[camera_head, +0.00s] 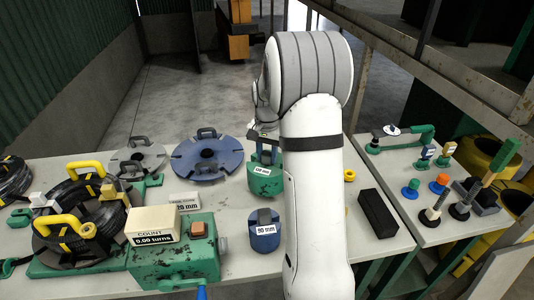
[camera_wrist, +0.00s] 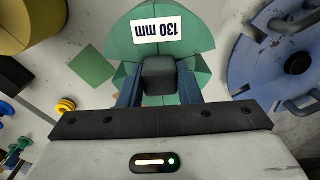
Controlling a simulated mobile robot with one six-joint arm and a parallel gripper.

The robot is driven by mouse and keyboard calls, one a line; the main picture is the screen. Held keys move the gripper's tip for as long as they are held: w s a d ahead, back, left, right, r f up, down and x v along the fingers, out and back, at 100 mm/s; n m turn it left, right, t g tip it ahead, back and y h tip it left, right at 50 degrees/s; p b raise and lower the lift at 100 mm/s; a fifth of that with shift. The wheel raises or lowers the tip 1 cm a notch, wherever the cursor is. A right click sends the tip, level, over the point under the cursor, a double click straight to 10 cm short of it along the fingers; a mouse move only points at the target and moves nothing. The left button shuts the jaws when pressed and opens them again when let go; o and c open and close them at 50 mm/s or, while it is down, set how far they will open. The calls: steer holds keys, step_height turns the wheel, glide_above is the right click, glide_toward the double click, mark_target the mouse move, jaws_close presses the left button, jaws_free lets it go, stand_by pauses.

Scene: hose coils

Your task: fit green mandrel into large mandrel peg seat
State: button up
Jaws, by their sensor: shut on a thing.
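The green mandrel (camera_head: 265,183), worn and labelled 130 mm, stands out near the middle of the bench in the head view. My gripper (camera_head: 264,152) is above it, its blue fingers shut on the mandrel's dark top grip. In the wrist view the green mandrel (camera_wrist: 195,52) fills the top middle, with my gripper (camera_wrist: 158,82) closed around the dark block (camera_wrist: 159,72). I cannot tell whether its underside touches the bench. No large mandrel peg seat can be made out for certain.
A blue mandrel (camera_head: 264,238) labelled 80 mm stands in front. A blue flanged disc (camera_head: 207,161) lies left. The winding machine (camera_head: 176,262) and black hose coils (camera_head: 78,208) fill the left. A black block (camera_head: 378,213) lies right; a side table (camera_head: 432,175) holds small tools.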

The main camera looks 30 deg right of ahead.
steer(key=shift+f+b, duration=0.85)
steer(key=shift+f, duration=0.45)
steer(key=o, duration=1.2)
steer(key=shift+c, duration=0.2)
steer(key=shift+o, duration=0.8)
steer(key=shift+r, duration=0.2)
steer(key=shift+r+p, duration=1.5)
steer(key=shift+r, duration=0.5)
steer(key=shift+r, duration=0.1)
steer(key=shift+r+b, duration=0.5)
steer(key=shift+r, duration=3.35)
